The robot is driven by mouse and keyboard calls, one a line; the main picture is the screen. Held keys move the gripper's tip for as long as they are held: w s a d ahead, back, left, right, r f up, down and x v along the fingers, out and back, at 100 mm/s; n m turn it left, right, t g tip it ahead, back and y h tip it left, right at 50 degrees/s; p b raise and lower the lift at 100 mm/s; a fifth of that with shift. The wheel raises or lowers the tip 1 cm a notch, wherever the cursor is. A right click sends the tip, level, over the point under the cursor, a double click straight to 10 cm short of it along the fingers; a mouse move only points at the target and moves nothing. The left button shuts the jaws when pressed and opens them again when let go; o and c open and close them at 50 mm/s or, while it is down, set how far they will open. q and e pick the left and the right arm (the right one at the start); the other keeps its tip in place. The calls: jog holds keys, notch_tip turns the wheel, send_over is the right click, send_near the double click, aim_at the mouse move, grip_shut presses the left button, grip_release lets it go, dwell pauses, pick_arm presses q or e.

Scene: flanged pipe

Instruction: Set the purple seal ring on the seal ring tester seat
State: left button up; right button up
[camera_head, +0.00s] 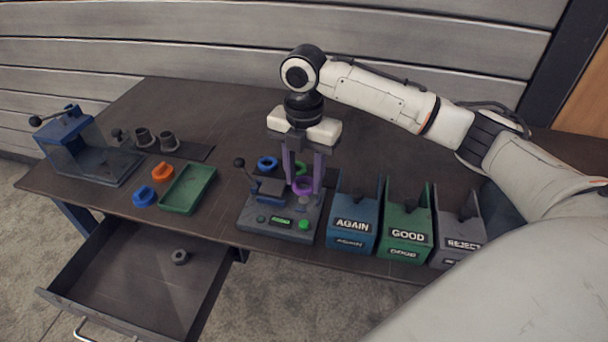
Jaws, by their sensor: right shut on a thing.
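My right gripper (303,182) points straight down over the tester and is shut on the purple seal ring (303,188). The ring is between the two purple-looking fingertips, at the right rear part of the tester. The seal ring tester (262,221) is a dark grey box with a lever with a black knob, a green display and a green button. Its seat is hidden or hard to make out beneath the ring and fingers. I cannot tell whether the ring touches the seat or hangs just above it. My left gripper is not in view.
Blue AGAIN (351,241), green GOOD (404,248) and grey REJECT (455,257) bins stand right of the tester. A blue ring (267,162) lies behind it. A green tray (188,205), orange (162,172) and blue (144,196) parts lie left. An open drawer (120,265) juts out in front.

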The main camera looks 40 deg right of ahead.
aim_at(303, 183)
jog(key=shift+f, duration=0.1)
dwell(0.3)
jog(key=shift+f, duration=1.15)
jog(key=shift+f, duration=0.45)
jog(key=o, duration=1.1)
jog(key=shift+o, duration=1.2)
jog(key=shift+r, duration=0.1)
jog(key=shift+w+a+r, duration=0.1)
jog(key=shift+w, duration=0.05)
jog(key=shift+c, duration=0.3)
